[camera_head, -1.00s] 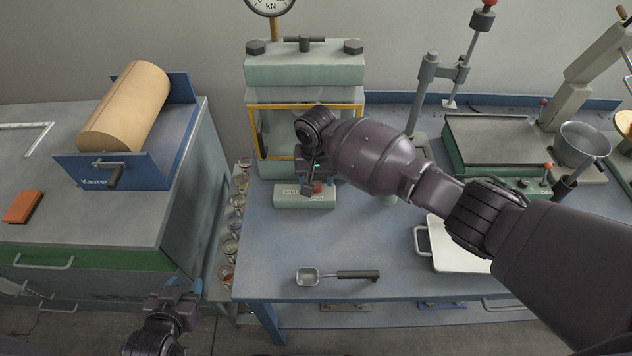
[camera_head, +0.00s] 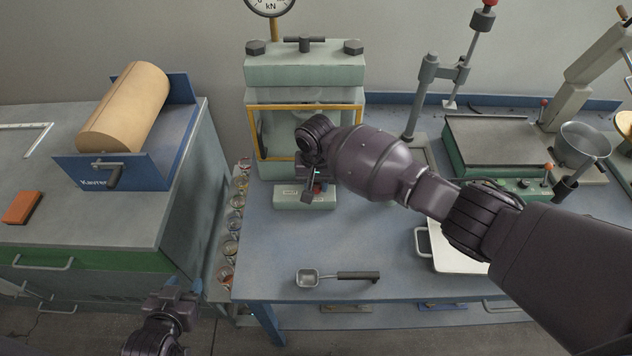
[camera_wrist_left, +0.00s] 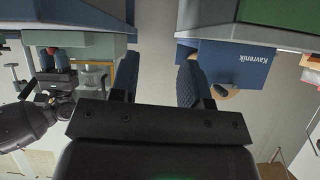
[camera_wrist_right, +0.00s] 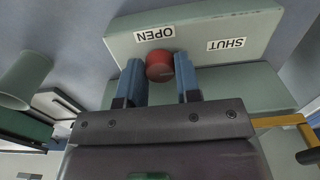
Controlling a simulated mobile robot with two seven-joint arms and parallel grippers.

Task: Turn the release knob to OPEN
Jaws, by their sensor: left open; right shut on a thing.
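The red release knob (camera_wrist_right: 158,66) sits on the front block of the pale green press (camera_head: 304,70). The right wrist view shows an OPEN label (camera_wrist_right: 154,33) and a SHUT label (camera_wrist_right: 226,44) on the block's face, with the knob nearer OPEN. My right gripper (camera_wrist_right: 159,78) is shut on the knob, a blue finger on each side. In the head view the right gripper (camera_head: 315,188) mostly hides the knob, so which way it points cannot be told. My left gripper (camera_head: 178,290) is open and empty, low beside the left cabinet; its fingers show in the left wrist view (camera_wrist_left: 158,75).
A yellow-framed guard (camera_head: 258,135) fronts the press. A scoop (camera_head: 335,276) lies on the bench front, with clear bench behind it. A blue Kavrenik stand with a tan roll (camera_head: 128,105) is on the left cabinet.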

